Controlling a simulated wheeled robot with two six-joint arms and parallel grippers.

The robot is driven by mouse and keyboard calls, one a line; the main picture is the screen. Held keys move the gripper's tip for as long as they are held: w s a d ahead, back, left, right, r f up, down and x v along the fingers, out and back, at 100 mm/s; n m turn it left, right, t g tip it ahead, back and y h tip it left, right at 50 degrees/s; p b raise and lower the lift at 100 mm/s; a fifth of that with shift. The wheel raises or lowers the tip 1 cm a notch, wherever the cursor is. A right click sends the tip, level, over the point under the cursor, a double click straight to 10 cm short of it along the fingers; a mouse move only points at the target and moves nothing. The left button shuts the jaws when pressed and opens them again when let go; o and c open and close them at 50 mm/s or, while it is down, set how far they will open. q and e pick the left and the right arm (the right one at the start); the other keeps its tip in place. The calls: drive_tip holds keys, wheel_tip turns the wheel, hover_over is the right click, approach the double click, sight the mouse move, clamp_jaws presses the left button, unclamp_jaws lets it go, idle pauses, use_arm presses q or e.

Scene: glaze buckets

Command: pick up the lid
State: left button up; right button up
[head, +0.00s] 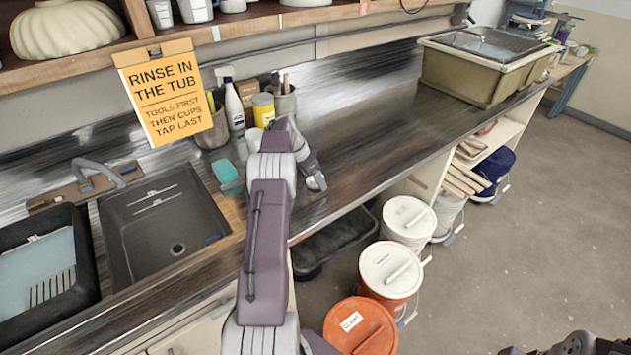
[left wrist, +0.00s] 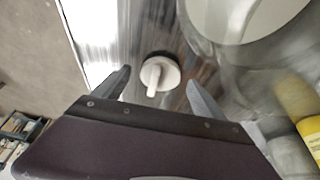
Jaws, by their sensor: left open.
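A small round white lid (left wrist: 167,68) with a bar handle lies on the metal counter (head: 375,120) in the left wrist view. My left gripper (left wrist: 158,80) is open, with one finger on each side of the lid in that picture. I cannot tell how high the fingers are above it. In the head view my left gripper (head: 315,172) points down over the counter near its front edge, and a bit of white shows at its tip.
A yellow-labelled jar (head: 263,108), a spray bottle (head: 234,108) and a tool pot (head: 285,102) stand behind my left gripper. The sink (head: 160,225) is to the left. Lidded buckets (head: 390,270) stand on the floor in front.

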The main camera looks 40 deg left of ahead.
use_arm(q)
drive_tip(key=shift+w+f, duration=0.15)
drive_tip(key=shift+f, duration=0.2)
drive_tip(key=c, duration=1.4)
drive_tip(key=shift+r, duration=0.1)
